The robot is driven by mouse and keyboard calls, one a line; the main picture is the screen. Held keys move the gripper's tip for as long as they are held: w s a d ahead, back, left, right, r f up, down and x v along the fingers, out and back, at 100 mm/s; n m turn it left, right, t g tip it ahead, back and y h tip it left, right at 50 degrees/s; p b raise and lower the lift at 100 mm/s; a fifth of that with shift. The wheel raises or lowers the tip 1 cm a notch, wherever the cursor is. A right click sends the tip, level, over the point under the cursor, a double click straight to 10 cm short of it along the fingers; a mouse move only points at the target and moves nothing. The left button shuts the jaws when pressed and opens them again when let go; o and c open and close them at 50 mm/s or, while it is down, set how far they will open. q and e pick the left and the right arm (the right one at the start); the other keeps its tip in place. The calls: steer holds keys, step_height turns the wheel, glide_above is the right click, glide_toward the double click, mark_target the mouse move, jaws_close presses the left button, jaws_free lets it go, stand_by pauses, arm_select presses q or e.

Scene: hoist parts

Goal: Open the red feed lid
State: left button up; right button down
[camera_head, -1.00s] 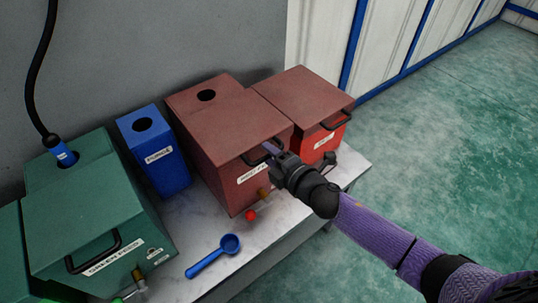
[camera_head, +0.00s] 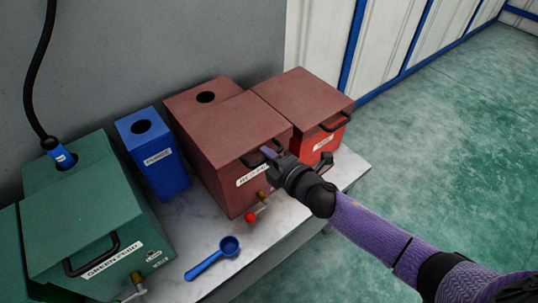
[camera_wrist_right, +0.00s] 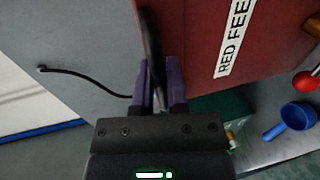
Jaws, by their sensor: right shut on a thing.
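The red feed box (camera_head: 225,170) is dark red and carries a white RED FEED label, partly hidden by my gripper in the head view. Its flat lid (camera_head: 225,125) lies closed on top, with a black bar handle (camera_head: 251,160) at the front edge. My right gripper (camera_head: 268,155) is shut on this handle. In the wrist view the black handle (camera_wrist_right: 152,40) runs down between the purple fingers of my right gripper (camera_wrist_right: 160,85), beside the RED FEED label (camera_wrist_right: 235,38). My left gripper is not in view.
A brighter red box (camera_head: 325,138) with a dark red lid stands right of it. A blue container (camera_head: 160,168) and green feed box (camera_head: 95,215) stand left. A red-knobbed tap (camera_head: 251,216) juts out below the label. A blue scoop (camera_head: 215,258) lies on the pale tabletop.

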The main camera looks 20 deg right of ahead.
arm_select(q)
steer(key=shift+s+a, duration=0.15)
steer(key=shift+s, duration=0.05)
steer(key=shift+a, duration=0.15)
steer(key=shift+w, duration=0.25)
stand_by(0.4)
